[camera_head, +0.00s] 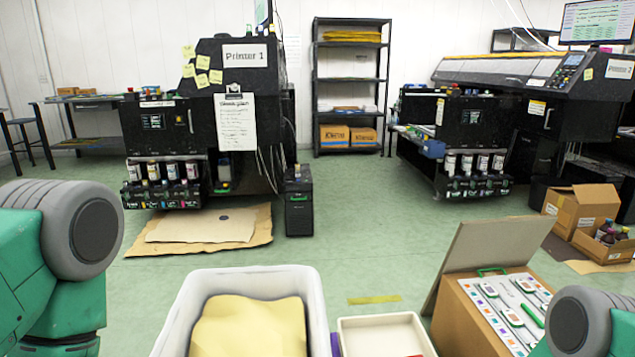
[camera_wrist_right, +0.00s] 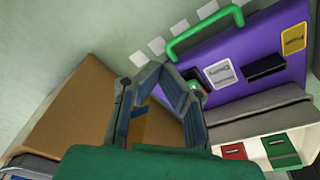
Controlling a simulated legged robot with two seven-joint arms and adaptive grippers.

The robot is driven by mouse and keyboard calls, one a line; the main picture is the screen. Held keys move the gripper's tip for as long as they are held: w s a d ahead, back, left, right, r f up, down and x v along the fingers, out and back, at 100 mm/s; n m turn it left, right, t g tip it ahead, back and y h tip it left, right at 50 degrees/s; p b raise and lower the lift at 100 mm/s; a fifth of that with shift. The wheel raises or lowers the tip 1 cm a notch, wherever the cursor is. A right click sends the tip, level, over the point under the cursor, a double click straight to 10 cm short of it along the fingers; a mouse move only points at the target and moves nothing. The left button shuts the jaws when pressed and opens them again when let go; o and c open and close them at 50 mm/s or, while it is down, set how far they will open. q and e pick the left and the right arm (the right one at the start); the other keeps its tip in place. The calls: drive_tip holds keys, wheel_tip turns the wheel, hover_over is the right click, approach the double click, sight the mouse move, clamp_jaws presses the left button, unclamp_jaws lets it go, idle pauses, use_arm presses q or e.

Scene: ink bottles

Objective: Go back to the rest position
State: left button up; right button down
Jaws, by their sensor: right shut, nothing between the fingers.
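My right gripper (camera_wrist_right: 160,76) is in the right wrist view, its two blue-and-grey fingers drawn together at the tips with nothing held. It is in front of a purple case (camera_wrist_right: 235,62) with a green handle (camera_wrist_right: 205,32) and labels; I cannot tell whether it touches it. In the head view, part of my right arm shows at the lower right edge, by the open cardboard box (camera_head: 462,318) with white ink cartridges (camera_head: 510,305). Part of my left arm shows at the left edge, but my left gripper is out of view.
A white bin (camera_head: 318,300) with yellow contents (camera_head: 248,328) and a shallow white tray (camera_head: 380,336) are in front. A brown board (camera_wrist_right: 75,110) is left of the right gripper. Printers (camera_head: 160,130) (camera_head: 470,120) stand behind.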

drive_tip(key=s+a+r+n+y, duration=0.25)
drive_tip(key=s+r+n, duration=0.75)
drive_tip(key=s+r, duration=0.7)
wheel_tip(320, 180, up, 14)
drive_tip(key=w+p, duration=0.2)
drive_tip(key=p, duration=1)
drive_tip(key=shift+a+m+h+p, duration=0.2)
drive_tip(key=shift+m+h+p, duration=0.1)
drive_tip(key=shift+h+p, duration=0.15)
